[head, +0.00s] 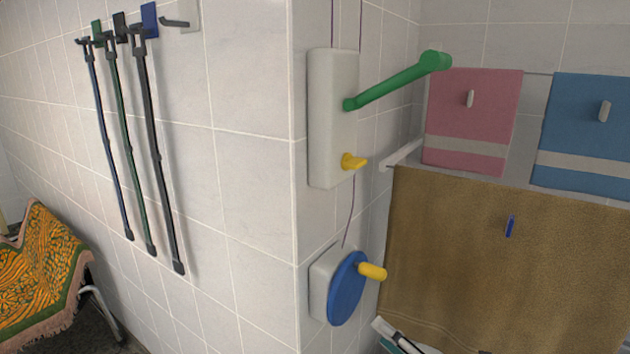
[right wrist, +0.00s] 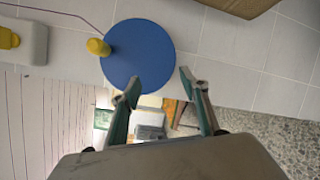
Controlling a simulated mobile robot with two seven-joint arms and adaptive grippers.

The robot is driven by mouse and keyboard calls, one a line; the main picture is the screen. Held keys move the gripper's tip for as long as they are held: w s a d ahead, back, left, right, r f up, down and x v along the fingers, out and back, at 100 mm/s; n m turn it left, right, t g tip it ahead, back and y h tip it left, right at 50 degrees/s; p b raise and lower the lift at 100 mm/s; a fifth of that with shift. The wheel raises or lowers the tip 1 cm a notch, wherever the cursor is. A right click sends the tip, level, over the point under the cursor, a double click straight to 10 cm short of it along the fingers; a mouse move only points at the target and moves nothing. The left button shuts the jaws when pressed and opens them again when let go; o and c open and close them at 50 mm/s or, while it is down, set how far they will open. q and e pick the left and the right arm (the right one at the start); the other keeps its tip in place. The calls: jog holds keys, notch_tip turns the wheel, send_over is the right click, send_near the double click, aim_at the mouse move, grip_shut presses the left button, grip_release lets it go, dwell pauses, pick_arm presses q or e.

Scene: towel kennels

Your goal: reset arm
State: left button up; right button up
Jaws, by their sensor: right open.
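A white wall box (head: 332,125) on the tiled corner carries a green lever arm (head: 400,80), which slants up to the right, and a small yellow knob (head: 354,162). Below it is a blue disc (head: 346,290) with a yellow handle (head: 372,271), on a second white box. My right gripper (head: 398,338) shows only in part at the bottom edge, below and right of the disc. In the right wrist view its two fingers (right wrist: 160,84) are spread and empty, with the blue disc (right wrist: 140,58) beyond them. My left gripper is in neither view.
A brown towel (head: 500,260) hangs at right, with pink (head: 472,115) and blue (head: 590,130) towels behind it. Several straps (head: 115,145) hang on the left wall. A patterned cloth (head: 40,275) covers something at far left. Cords run above and below the upper box.

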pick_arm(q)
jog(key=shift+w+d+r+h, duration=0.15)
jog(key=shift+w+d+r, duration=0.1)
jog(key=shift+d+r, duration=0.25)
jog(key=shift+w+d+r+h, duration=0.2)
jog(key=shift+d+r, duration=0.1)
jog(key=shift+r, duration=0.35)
pick_arm(e)
jog(key=s+d+f+m+g+h, duration=0.2)
jog(key=s+f+m+h, duration=0.1)
jog(key=s+f+m, duration=0.6)
jog(key=s+d+f+m+g+h, duration=0.1)
jog(key=s+d+f+m+h, duration=0.2)
jog(key=s+f+m, duration=0.7)
notch_tip(320, 180, down, 8)
jog(key=m+h, duration=0.1)
jog(key=m, duration=0.5)
jog(key=shift+s+m+g, duration=0.25)
jog(key=shift+m+g, duration=0.05)
jog(key=shift+g, duration=0.1)
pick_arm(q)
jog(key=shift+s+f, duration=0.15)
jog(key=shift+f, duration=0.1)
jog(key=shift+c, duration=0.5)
pick_arm(e)
jog(key=shift+c, duration=0.3)
